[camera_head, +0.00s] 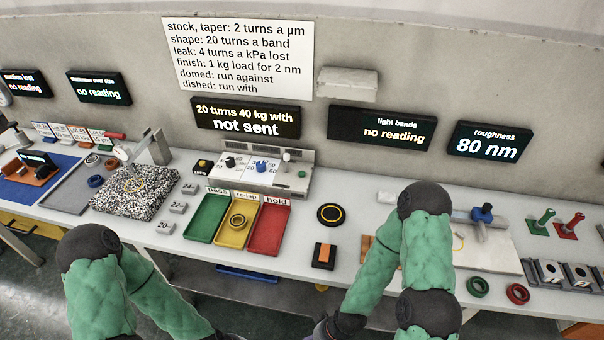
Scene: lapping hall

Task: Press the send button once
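The control panel (262,172) stands at the back of the bench, a pale console with a black knob (230,162), a blue knob (262,166) and a small pale-topped part (286,157) at its right. No label reading "send" is legible, so I cannot tell which part is the send button. The display (246,117) above the console reads "20 turns 40 kg with not sent". My two green arms come in at the bottom of the view. Both grippers are below the picture's lower edge; only a dark wrist part of the right arm shows at the bottom.
Green (208,217), yellow (231,236) and red (262,238) trays sit before the console; a ring lies in the yellow one. A speckled block (134,190) stands left. A black disc (331,214) and a black-orange block (324,255) lie right of the trays.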

